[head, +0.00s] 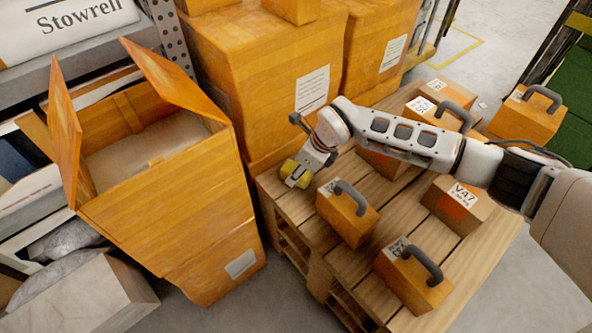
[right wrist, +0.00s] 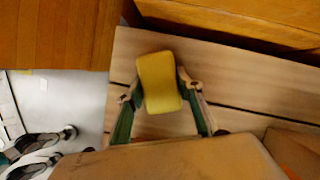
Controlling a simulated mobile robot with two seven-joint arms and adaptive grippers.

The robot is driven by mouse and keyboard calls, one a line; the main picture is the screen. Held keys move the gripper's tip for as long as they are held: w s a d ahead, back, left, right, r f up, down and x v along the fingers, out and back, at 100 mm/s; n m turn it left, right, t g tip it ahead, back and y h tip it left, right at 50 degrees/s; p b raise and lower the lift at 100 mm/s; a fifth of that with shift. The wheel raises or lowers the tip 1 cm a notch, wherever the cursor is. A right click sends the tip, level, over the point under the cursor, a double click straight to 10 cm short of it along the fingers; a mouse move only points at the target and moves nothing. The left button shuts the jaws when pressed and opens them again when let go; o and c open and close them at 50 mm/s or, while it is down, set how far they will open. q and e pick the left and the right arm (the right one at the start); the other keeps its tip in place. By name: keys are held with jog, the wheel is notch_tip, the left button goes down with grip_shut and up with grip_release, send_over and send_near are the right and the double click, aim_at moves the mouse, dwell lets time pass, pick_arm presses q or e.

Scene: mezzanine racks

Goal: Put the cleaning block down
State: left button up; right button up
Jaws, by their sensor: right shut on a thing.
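The cleaning block is a small yellow block (head: 289,168) at the left back corner of the wooden pallet (head: 297,214) in the head view. My right gripper (head: 298,174) is shut on it. In the right wrist view the yellow block (right wrist: 159,82) sits between the two fingers, with pale pallet planks (right wrist: 225,75) behind it. I cannot tell whether the block touches the planks. My left gripper is not in view.
Handled boxes (head: 347,212) (head: 413,277) and a V47 box (head: 457,203) stand on the pallet; others are behind my arm. An open carton (head: 175,210) stands left. Large cartons (head: 262,65) rise behind. Bare planks lie around the boxes.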

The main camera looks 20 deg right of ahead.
jog(key=shift+w+r, duration=0.1)
jog(key=o, duration=1.3)
